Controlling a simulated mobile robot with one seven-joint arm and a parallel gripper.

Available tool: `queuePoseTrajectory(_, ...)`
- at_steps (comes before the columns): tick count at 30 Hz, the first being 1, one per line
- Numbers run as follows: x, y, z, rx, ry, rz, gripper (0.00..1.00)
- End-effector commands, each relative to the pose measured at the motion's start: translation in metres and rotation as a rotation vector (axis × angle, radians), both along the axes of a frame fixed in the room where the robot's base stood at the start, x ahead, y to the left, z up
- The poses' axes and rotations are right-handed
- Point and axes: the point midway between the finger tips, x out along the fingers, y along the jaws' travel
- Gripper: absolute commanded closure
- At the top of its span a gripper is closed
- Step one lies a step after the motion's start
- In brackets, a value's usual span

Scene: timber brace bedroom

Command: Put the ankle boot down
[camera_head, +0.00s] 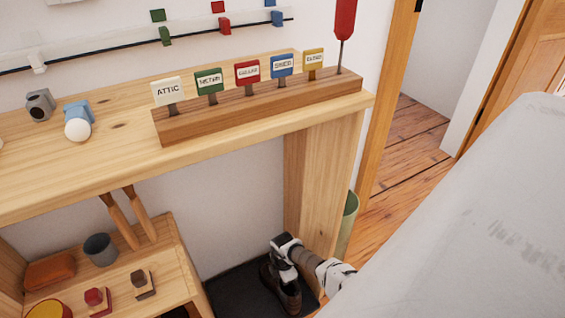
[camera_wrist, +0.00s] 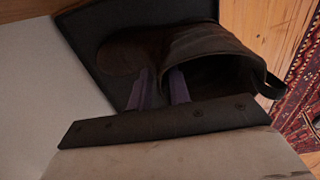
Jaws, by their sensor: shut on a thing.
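The brown ankle boot (camera_head: 288,291) is low under the wooden bench, at or just above a dark tray (camera_head: 237,291) on the floor. My gripper (camera_head: 277,268) reaches down to the boot's upper part and is shut on it. In the wrist view the boot (camera_wrist: 200,50) lies across the picture, its opening toward the right with a dark pull loop. The two fingers of my gripper (camera_wrist: 162,88) are at the boot's side wall. The dark tray (camera_wrist: 88,45) shows behind it. I cannot tell whether the sole touches the tray.
The bench top (camera_head: 230,135) overhangs the boot, and its wooden leg (camera_head: 331,185) stands close behind my arm. A low shelf (camera_head: 180,265) with small items is to the left. A green bin (camera_head: 349,215) stands behind the leg. A patterned rug (camera_wrist: 302,95) lies right.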

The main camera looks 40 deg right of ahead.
Motion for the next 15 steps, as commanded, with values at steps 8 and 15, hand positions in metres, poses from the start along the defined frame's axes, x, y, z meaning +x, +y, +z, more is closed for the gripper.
queuePoseTrajectory(8, 0.0028, 0.002, -0.0068, -0.004, -0.009, 0.007, 0.79)
queuePoseTrajectory(15, 0.0025, 0.0012, -0.0055, -0.003, -0.008, 0.006, 0.59)
